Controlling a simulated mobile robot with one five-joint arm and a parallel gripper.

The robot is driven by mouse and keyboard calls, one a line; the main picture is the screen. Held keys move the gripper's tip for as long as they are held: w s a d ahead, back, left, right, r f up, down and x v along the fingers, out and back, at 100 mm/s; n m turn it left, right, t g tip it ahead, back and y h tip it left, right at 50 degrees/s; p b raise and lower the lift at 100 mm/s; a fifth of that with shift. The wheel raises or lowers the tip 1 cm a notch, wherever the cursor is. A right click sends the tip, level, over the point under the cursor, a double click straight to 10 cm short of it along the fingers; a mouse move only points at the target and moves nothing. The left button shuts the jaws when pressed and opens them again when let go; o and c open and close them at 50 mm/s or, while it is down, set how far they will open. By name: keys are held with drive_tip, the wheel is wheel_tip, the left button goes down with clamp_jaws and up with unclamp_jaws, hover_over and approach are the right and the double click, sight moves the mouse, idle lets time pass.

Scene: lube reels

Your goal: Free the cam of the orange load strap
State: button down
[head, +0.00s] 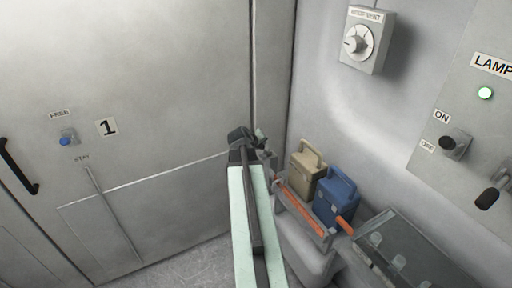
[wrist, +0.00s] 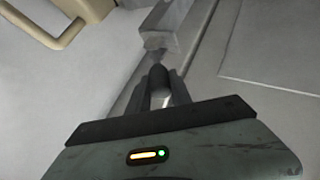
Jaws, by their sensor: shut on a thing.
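The orange load strap (head: 304,207) runs along the front of a grey rack, before a beige can (head: 306,163) and a blue can (head: 336,199). My gripper (head: 263,146) is at the strap's left end, beside the beige can. In the wrist view my gripper (wrist: 161,84) is shut on a small dark rounded piece (wrist: 158,78), probably the cam's lever. A grey metal bracket (wrist: 160,38) lies just beyond the fingertips. The strap itself does not show there, and the cam's body cannot be made out clearly.
The beige can's handle (wrist: 68,36) is at the upper left of the wrist view. A grey tray with clear cups (head: 397,262) stands right of the rack. A door marked 1 (head: 150,90) fills the left. A dial box (head: 366,40) is on the wall above.

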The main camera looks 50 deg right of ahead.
drive_tip(key=shift+w+a+r, duration=0.1)
drive_tip(key=shift+w+a, duration=0.05)
drive_tip(key=shift+w, duration=0.15)
drive_tip(key=c, duration=1.2)
unclamp_jaws()
drive_tip(key=shift+a, duration=0.15)
drive_tip(key=shift+o, duration=0.2)
drive_tip(key=p+v, duration=0.5)
drive_tip(key=v, duration=0.2)
drive_tip(key=shift+s+r, duration=0.15)
drive_tip(key=shift+r, duration=0.1)
drive_tip(key=shift+a, duration=0.15)
